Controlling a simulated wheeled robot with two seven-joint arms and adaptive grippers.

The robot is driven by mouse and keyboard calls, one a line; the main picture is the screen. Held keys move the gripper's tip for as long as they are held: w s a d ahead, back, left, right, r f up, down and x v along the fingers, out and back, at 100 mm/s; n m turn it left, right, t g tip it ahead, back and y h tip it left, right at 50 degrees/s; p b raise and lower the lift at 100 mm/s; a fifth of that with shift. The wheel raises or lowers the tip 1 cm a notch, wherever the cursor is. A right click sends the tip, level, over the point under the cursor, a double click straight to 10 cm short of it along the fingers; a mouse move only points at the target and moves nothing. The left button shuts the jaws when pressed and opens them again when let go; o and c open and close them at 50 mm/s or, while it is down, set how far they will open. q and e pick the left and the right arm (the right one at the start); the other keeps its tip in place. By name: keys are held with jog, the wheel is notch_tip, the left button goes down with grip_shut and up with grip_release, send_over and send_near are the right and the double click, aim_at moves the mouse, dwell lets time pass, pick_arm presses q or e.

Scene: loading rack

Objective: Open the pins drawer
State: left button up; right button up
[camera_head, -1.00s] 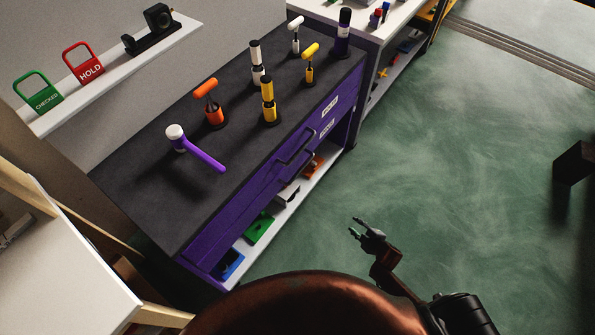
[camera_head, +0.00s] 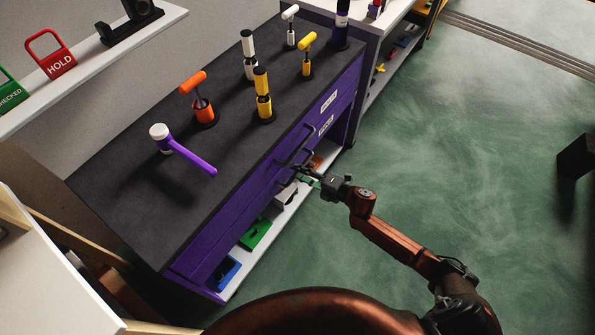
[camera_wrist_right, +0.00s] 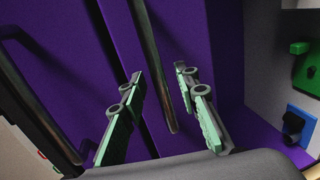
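The purple cabinet (camera_head: 225,222) has two drawers with black bar handles. Its two white labels, upper (camera_head: 328,101) and lower (camera_head: 326,126), are too small to read surely. My right gripper (camera_head: 308,180) is at the cabinet front, by the lower handle. In the right wrist view, my right gripper (camera_wrist_right: 162,108) is open, and the lower handle (camera_wrist_right: 152,60) runs between its fingers; I cannot tell if they touch it. The upper handle (camera_wrist_right: 38,105) shows at the left there. Both drawers look shut. My left gripper is not in view.
Several tools stand on the dark top, with a purple-handled mallet (camera_head: 190,155) near its front edge.

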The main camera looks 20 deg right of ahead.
jog(key=shift+w+a+f, duration=0.15)
jog(key=shift+w+a, duration=0.2)
jog(key=shift+w, duration=0.1)
grip_shut()
dwell(0.4)
jog(key=shift+d, duration=0.2)
jog(key=shift+a, duration=0.1)
jog(key=shift+s, duration=0.15)
